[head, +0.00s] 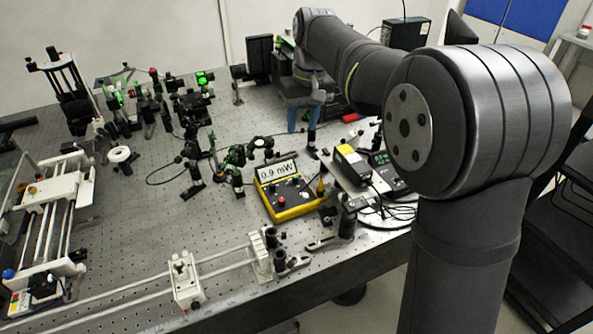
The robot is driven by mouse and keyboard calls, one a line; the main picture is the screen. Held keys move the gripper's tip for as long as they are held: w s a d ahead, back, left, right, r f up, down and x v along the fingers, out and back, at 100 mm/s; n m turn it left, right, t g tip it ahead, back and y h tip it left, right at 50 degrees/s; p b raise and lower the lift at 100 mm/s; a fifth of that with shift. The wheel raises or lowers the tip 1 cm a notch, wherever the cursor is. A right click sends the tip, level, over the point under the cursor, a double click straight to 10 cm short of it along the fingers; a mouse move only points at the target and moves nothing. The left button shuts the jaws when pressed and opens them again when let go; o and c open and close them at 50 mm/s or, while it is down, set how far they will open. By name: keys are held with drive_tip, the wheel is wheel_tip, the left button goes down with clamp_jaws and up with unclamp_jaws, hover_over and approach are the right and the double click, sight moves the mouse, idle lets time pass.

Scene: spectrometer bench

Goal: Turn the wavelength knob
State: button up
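My gripper (302,134) points down over the back right part of the bench, with its two blue-tipped fingers apart and nothing visible between them. A yellow meter (291,203) with a display reading 0.9 mW stands in front of it, nearer the camera. The meter has a red knob (282,199) and other small controls on its top face. I cannot tell from this view which control is the wavelength knob. The gripper is apart from the meter.
The perforated optical bench (150,250) carries several optical mounts (205,105) at the back left. A black and yellow box (352,163) stands right of the meter, among cables. A white rail stage (52,200) is at left. A red object (352,117) lies right of the gripper.

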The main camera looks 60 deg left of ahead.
sight(296, 176)
drive_tip(key=f+m, duration=0.1)
drive_tip(key=f, duration=0.4)
drive_tip(key=a+f+m, duration=0.1)
drive_tip(key=f, duration=0.5)
drive_tip(key=s+f+t, duration=0.1)
drive_tip(key=f, duration=0.5)
drive_tip(key=shift+s+a+m+h, duration=0.1)
drive_tip(key=shift+a+m+h, duration=0.05)
drive_tip(key=shift+m+h, duration=0.25)
